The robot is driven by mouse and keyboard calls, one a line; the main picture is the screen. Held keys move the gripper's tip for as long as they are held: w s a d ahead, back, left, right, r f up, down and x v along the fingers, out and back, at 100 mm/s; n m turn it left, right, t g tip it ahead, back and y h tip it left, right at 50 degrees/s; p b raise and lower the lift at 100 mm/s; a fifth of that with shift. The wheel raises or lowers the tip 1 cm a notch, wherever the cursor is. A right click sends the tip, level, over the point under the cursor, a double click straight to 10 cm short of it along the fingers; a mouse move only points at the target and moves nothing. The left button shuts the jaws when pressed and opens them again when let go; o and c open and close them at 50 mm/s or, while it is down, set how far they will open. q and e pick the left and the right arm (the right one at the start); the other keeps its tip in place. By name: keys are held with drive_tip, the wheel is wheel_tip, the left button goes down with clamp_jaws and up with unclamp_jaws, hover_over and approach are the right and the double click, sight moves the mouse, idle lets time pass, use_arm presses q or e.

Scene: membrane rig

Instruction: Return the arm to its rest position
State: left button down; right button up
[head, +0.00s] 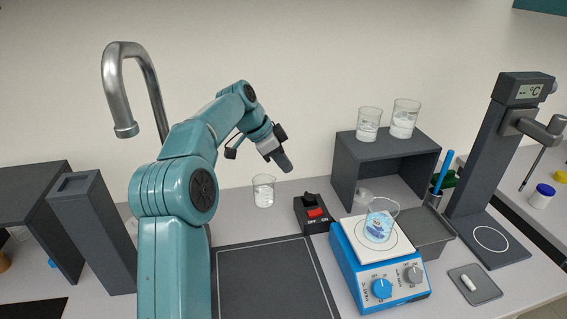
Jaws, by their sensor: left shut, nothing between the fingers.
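My left arm comes in from the lower left, teal, bent over the bench. Its gripper (282,160) is shut and empty, in the air above the bench, pointing down and to the right. It is up and to the right of a small glass beaker (263,192) in the picture and apart from everything around it. My right gripper is not in view.
A blue hotplate (384,287) bears a beaker with blue contents (379,226). A red-switched box (314,214) stands left of it. A dark shelf (388,155) holds two beakers. A thermometer stand (492,150) is at right, a tap (125,90) at left. A dark mat (275,285) lies clear.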

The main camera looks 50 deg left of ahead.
use_arm(q)
wheel_tip(320, 180, up, 11)
drive_tip(key=p, duration=0.5)
drive_tip(key=shift+f+p, duration=0.2)
drive_tip(key=shift+p, duration=0.2)
drive_tip(key=shift+s, duration=0.1)
